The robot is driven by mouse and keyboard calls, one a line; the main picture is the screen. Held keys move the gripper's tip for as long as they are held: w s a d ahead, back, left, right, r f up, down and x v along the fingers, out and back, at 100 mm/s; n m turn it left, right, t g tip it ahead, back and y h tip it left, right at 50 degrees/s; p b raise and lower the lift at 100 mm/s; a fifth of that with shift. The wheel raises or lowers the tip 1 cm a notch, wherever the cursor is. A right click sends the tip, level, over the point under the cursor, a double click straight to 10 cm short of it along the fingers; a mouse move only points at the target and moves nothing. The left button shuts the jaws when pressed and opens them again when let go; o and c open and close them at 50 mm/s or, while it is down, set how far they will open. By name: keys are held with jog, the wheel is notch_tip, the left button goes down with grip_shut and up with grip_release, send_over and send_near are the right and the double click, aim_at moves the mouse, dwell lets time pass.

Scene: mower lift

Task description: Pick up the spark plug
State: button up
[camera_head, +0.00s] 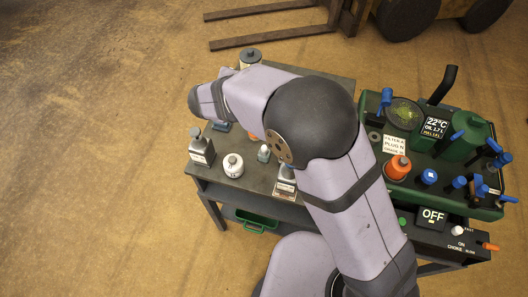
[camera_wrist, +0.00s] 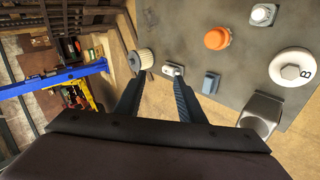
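My gripper (camera_wrist: 158,80) is open in the wrist view, its two dark fingers apart with only tan floor showing between them. Its fingertips are hidden behind my arm in the head view. I cannot tell for certain which small part is the spark plug. A pale metallic piece (camera_wrist: 173,70) lies near the right fingertip at the table's edge. A small blue-grey block (camera_wrist: 210,83) sits right of it. A small part with a pale top (camera_wrist: 262,14) stands farther off; it seems to be the small part (camera_head: 264,152) in the head view.
The grey table (camera_head: 232,187) also holds a pleated filter (camera_wrist: 140,60), an orange cap (camera_wrist: 217,38), a white round container (camera_wrist: 291,68) and a metallic bottle (camera_wrist: 260,113). A green mower unit (camera_head: 457,175) stands right. Fork tines (camera_head: 265,40) lie behind. Open floor is at left.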

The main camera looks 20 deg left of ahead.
jog(key=d+f+m+g+h+b, duration=0.25)
jog(key=d+f+m+g, duration=0.2)
jog(key=d+m, duration=0.45)
jog(key=s+f+m+g, duration=0.1)
jog(key=m, duration=0.2)
jog(key=s+f+m+g+y, duration=0.1)
jog(key=s+m+g, duration=0.1)
jog(key=m, duration=0.1)
jog(key=s+f+m+g, duration=0.1)
jog(key=s+m+g, duration=0.1)
jog(key=m, duration=0.1)
jog(key=shift+s+d+f+y+b, duration=0.1)
jog(key=shift+d+f+y+b, duration=0.05)
jog(key=shift+d+y+b, duration=0.2)
jog(key=shift+f+p, duration=0.4)
jog(key=shift+f, duration=0.65)
jog(key=shift+s+f+p, duration=0.15)
jog(key=shift+f+p, duration=1.2)
jog(key=shift+f, duration=1.25)
grip_shut()
